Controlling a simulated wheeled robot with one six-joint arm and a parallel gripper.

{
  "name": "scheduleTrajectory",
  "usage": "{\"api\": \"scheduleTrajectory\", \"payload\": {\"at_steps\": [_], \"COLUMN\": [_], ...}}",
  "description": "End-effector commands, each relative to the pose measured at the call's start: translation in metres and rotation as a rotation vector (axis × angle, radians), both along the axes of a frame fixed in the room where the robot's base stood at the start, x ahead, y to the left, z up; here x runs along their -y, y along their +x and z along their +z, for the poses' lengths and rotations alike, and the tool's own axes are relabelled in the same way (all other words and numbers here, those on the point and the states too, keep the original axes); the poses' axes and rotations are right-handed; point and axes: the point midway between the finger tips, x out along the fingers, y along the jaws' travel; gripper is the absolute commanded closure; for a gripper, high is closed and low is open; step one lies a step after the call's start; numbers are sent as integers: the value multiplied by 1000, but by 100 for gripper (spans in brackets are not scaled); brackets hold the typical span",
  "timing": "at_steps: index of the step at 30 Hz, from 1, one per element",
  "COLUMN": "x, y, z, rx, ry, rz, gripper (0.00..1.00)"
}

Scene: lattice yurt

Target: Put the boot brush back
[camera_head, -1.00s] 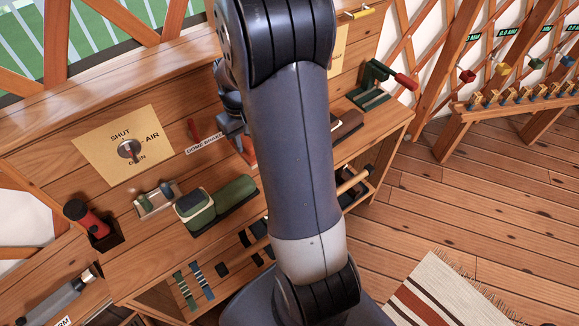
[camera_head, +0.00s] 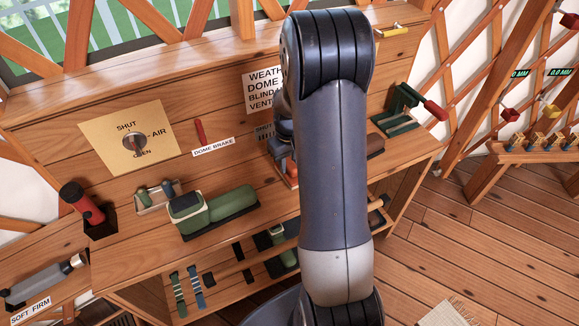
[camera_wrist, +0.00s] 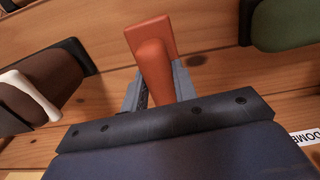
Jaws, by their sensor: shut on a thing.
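My gripper (camera_head: 284,150) is in front of the workbench's back panel, partly hidden by my arm. In the wrist view my gripper (camera_wrist: 157,84) is shut on an orange-red thing (camera_wrist: 154,65), a rounded bar in front of a flat square plate. Its lower end also shows under the jaws in the head view (camera_head: 291,173). No bristles show on it, so I cannot tell whether it is the boot brush. I also cannot tell whether it touches the bench.
A green, cream-banded thing (camera_head: 230,204) lies left of my gripper, and a brown one (camera_head: 375,146) lies right. A red DOME BRAKE lever (camera_head: 200,131) is on the panel. A red cylinder (camera_head: 82,203) stands in a holder at left. A green clamp-like device (camera_head: 400,108) is at right.

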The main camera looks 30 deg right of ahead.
Motion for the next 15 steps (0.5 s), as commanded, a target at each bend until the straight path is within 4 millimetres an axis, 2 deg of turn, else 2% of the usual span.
{"api": "scheduleTrajectory", "payload": {"at_steps": [3,14,15], "x": [0,0,0], "y": [0,0,0], "z": [-17,-23,-23], "rx": [-2,0,0], "ry": [1,0,0], "rz": [0,0,0], "gripper": [100,100,72]}}
